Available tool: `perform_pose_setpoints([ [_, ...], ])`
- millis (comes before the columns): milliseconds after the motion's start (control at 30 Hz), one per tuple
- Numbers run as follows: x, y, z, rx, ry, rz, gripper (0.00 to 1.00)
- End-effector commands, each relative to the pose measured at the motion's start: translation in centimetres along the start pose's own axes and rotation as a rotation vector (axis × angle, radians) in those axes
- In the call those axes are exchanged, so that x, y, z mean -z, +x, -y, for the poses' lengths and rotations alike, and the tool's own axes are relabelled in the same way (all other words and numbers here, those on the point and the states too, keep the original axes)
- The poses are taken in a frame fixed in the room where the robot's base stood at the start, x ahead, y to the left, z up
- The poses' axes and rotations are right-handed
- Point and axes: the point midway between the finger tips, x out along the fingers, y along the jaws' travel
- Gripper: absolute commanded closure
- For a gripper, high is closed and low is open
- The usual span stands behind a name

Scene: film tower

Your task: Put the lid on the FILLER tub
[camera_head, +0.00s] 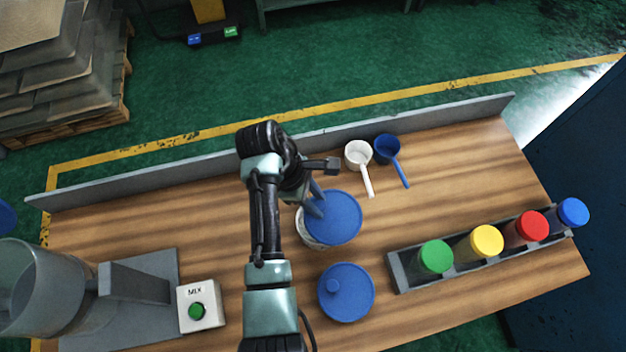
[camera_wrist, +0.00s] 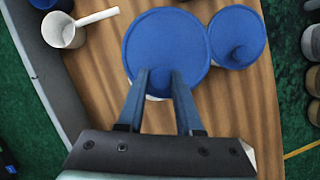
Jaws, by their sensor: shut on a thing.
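My gripper (camera_head: 317,204) is shut on a round blue lid (camera_head: 338,222), gripping it near its middle. The held lid also fills the upper middle of the wrist view (camera_wrist: 165,35), with my fingers (camera_wrist: 160,82) reaching to it. Below the lid in the head view, the pale rim of a tub (camera_head: 304,232) shows on the left side, so the lid lies off to the right of it in that view. I cannot tell whether lid and tub touch. The rest of the tub is hidden, and no FILLER label can be read. A second blue lid with a knob (camera_head: 346,293) is nearer the front.
A white scoop (camera_head: 358,156) and a blue scoop (camera_head: 387,149) lie behind the lid. A grey rack (camera_head: 402,272) holds several coloured-capped jars on the right. A MIX button box (camera_head: 200,305) and a grey machine (camera_head: 135,282) stand on the left. A low ledge (camera_head: 420,116) edges the back.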

Motion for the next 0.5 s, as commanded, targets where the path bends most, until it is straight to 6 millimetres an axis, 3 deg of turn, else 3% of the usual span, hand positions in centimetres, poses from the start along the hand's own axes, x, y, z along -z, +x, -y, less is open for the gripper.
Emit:
perform_pose_setpoints([
  [100,1.7,-1.0,-0.2,-0.019,-0.046,0.000,1.00],
  [200,2.2,-1.2,-0.3,-0.025,-0.058,0.000,1.00],
  [500,2.8,0.2,-0.3,-0.025,-0.059,0.000,1.00],
])
